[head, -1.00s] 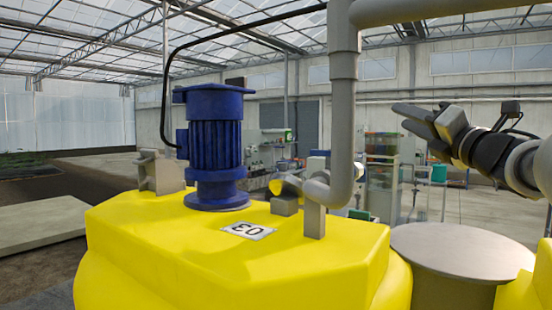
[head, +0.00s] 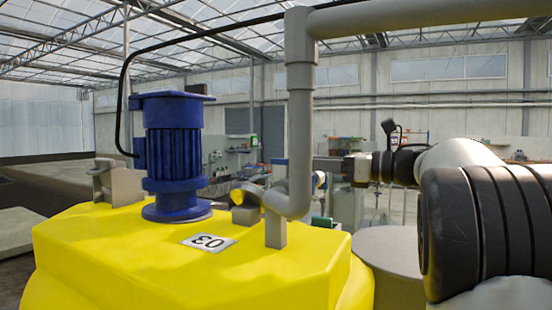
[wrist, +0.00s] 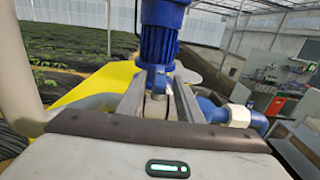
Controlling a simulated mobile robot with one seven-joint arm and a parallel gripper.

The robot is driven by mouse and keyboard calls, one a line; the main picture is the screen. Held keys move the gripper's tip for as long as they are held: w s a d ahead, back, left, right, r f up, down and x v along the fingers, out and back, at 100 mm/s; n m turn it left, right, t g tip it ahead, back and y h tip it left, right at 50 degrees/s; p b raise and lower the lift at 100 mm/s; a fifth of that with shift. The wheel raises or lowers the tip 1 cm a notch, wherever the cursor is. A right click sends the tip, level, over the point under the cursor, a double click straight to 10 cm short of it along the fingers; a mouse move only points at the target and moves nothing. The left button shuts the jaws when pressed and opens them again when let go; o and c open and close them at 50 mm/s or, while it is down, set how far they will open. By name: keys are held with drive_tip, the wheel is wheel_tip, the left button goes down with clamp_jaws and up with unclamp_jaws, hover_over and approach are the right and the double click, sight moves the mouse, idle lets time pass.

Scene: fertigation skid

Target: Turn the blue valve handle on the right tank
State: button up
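The yellow tank (head: 110,250) marked 03 fills the lower middle of the head view. A small blue piece (head: 279,161), seemingly the valve handle, shows just left of the upright grey pipe, which hides part of it. My gripper (head: 325,164) reaches in from the right, level with this piece and just right of the pipe; its tips are hard to make out there. In the wrist view my gripper (wrist: 158,82) is open, its two grey fingers apart. Something blue and grey shows between them, below the blue motor (wrist: 160,35); I cannot tell whether they touch it.
The grey pipe (head: 300,120) rises close to my gripper and bends right overhead. The blue motor (head: 173,145) stands on the tank's left. In the wrist view a blue pipe with a white collar (wrist: 240,116) lies right of the fingers. Shelves and the floor lie beyond.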

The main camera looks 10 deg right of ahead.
sight(272, 161)
drive_tip(key=p+x, duration=0.1)
drive_tip(key=x, duration=0.7)
drive_tip(key=shift+c, duration=0.5)
clamp_jaws()
